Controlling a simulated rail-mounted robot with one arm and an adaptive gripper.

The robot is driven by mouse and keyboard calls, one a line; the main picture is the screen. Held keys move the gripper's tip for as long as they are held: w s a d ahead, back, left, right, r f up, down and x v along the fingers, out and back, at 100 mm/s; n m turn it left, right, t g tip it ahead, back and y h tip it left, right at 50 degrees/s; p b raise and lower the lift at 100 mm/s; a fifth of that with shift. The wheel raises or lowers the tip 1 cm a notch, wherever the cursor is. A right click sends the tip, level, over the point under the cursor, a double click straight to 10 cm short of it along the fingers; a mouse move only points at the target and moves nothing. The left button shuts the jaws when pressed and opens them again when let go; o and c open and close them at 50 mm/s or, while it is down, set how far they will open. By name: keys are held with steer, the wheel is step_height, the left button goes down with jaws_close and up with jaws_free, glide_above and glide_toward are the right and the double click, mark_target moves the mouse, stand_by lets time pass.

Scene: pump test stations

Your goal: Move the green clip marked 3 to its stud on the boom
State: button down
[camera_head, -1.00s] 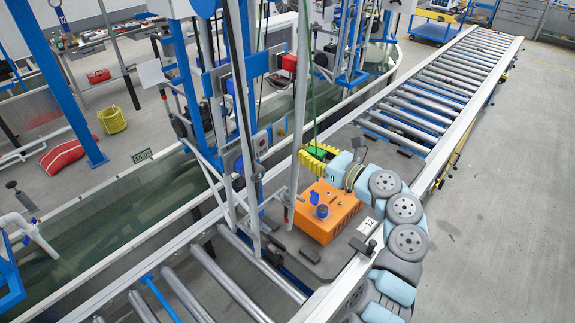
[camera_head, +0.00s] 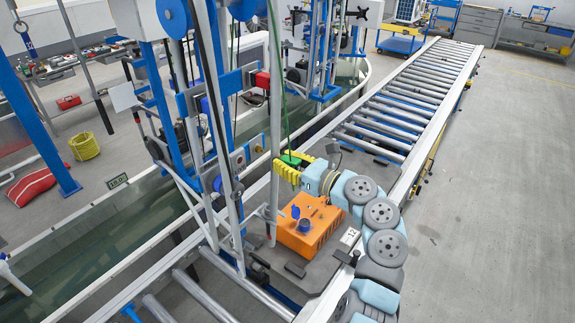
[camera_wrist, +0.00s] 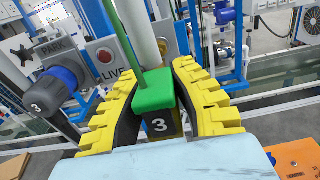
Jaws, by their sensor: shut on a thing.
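The green clip (camera_wrist: 154,92) has a dark front face with a white 3. In the wrist view it sits between the yellow-and-black fingers of my gripper (camera_wrist: 153,78), which is shut on it. A green cable rises from the clip. In the head view my gripper (camera_head: 286,170) holds the clip (camera_head: 291,160) above the far-left part of an orange box, close to a grey upright pole (camera_head: 274,120). Behind the clip in the wrist view are a white pole (camera_wrist: 138,35) and a thin green upright. I cannot make out the clip's stud or tell which part is the boom.
The orange box (camera_head: 309,228) with a blue-capped port stands on a dark plate on the conveyor. Rollers (camera_head: 400,115) stretch away behind. Bare floor lies right.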

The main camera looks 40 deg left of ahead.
mark_target(299, 168)
steer(key=a+b, duration=0.2)
steer(key=a, duration=0.2)
steer(key=shift+a+b, duration=0.15)
steer(key=shift+b, duration=0.25)
steer(key=shift+r+p, duration=0.1)
steer(key=shift+p, duration=1.85)
stand_by(1.7)
steer(key=shift+a, duration=0.55)
stand_by(0.6)
steer(key=c, duration=1)
jaws_free()
steer(key=shift+o, duration=0.2)
steer(key=d, duration=1.2)
